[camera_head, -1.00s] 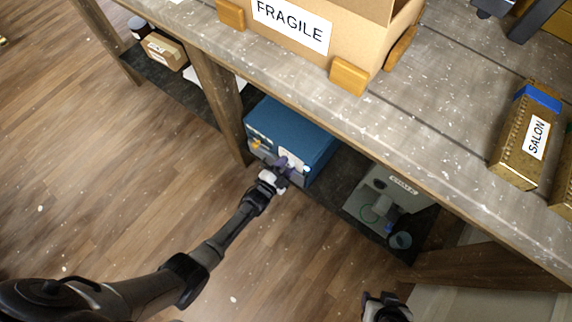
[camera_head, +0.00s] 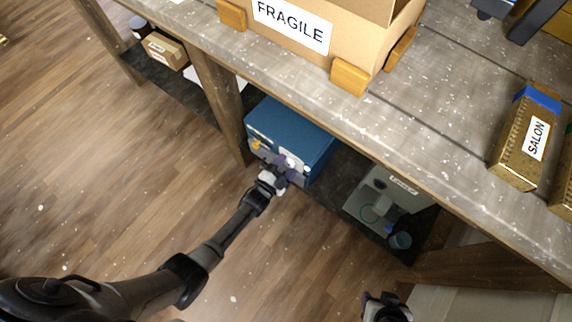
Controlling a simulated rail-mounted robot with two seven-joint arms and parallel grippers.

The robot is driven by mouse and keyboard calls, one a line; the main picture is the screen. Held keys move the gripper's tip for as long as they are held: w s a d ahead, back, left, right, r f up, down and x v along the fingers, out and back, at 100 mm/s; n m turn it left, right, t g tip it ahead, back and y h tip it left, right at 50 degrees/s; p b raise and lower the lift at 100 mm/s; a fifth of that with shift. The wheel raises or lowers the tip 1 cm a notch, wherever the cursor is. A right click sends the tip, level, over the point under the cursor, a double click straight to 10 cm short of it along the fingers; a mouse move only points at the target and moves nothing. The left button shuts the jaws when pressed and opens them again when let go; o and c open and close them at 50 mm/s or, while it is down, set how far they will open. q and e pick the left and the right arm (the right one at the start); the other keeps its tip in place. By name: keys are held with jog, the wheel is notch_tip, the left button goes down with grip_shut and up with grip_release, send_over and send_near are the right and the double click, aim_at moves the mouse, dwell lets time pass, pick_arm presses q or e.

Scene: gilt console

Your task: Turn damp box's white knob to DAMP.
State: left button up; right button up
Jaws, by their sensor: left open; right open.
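The blue box (camera_head: 291,128) stands on the dark lower shelf under the workbench, its pale front panel facing the floor area. I take it for the damp box; no lettering on it can be read. A white knob (camera_head: 291,161) shows on its front, just beyond my gripper, with an orange part at the panel's left. My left gripper (camera_head: 283,166) is open at the front panel, close to the knob. Whether its fingers touch the knob cannot be told. My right gripper (camera_head: 385,309) is at the bottom edge, open and away from the box.
A grey-white device (camera_head: 388,190) with a green hose and a small jar (camera_head: 400,240) stand to the right on the lower shelf. A wooden leg (camera_head: 222,100) stands left of the blue box. The worktop (camera_head: 430,110) overhangs it, carrying a FRAGILE carton (camera_head: 345,25) and a SALON box (camera_head: 520,140).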

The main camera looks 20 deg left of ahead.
pick_arm(q)
jog(key=p+v, duration=0.4)
jog(key=v, duration=0.9)
jog(key=shift+s+p, duration=0.3)
jog(key=shift+p, duration=0.1)
jog(key=shift+a, duration=0.1)
